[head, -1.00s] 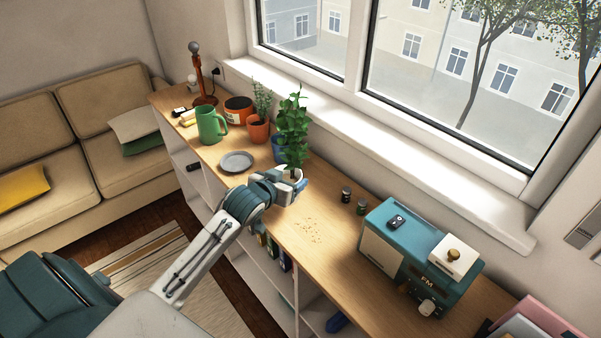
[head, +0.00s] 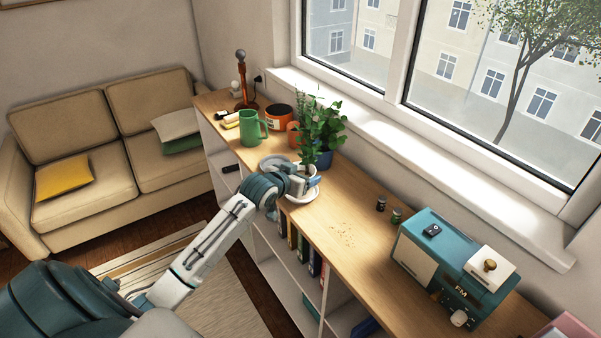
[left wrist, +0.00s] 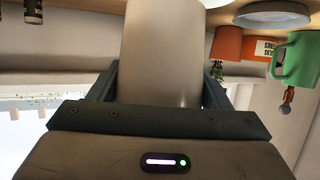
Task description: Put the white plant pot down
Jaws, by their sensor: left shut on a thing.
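My left gripper (head: 304,181) is shut on the white plant pot (left wrist: 165,50), which fills the space between the fingers in the left wrist view. In the head view the pot is mostly hidden by the gripper, and foliage overlaps above it. My right gripper is not in view.
Behind the gripper stand a blue pot (head: 323,158) with a leafy plant, a terracotta pot (head: 293,135), a grey plate (head: 272,161) and a green mug (head: 252,129). Two small jars (head: 381,205) and a teal radio (head: 447,262) stand right. Shelf between is mostly clear.

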